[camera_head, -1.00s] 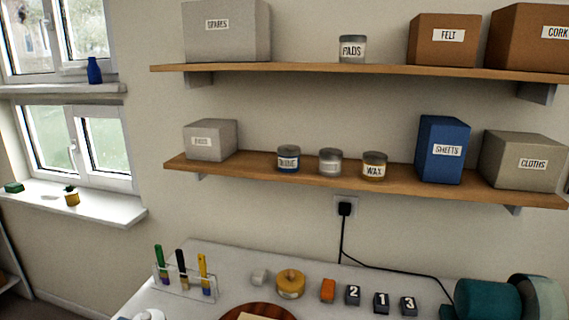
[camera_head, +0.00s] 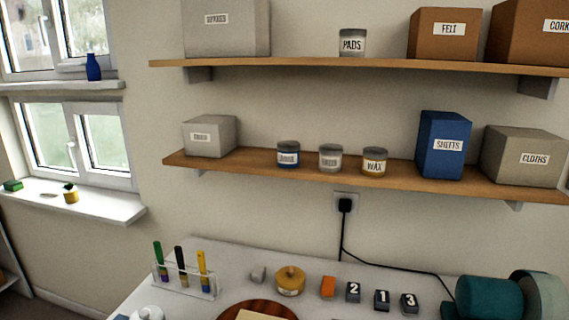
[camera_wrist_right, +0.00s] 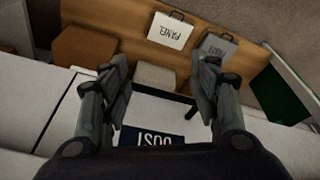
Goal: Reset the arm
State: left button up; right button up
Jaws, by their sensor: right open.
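My right gripper (camera_wrist_right: 160,95) shows in the right wrist view. Its two dark fingers stand wide apart with nothing between them. Beyond the fingers are a white surface and a dark blue label with upside-down lettering (camera_wrist_right: 152,138). No part of either arm shows in the head view, and my left gripper is in neither view.
In the head view, a white worktable (camera_head: 235,258) holds a brush rack (camera_head: 185,283), a yellow round pot (camera_head: 290,281), numbered dark blocks (camera_head: 381,300) and a teal machine (camera_head: 488,298). Two wall shelves (camera_head: 300,163) carry boxes and jars. The wrist view shows a panel sign (camera_wrist_right: 172,31).

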jog(key=s+f+g+b, duration=0.1)
jog(key=s+f, duration=0.3)
jog(key=f, duration=0.7)
jog(key=s+f+b, duration=0.1)
jog(key=s+f, duration=0.2)
jog(key=f, duration=0.9)
jog(key=s+d+f+g+b, duration=0.1)
jog(key=s+d+f+b, duration=0.1)
jog(key=s+f, duration=0.9)
jog(key=shift+s+d, duration=0.65)
jog(key=shift+s, duration=0.45)
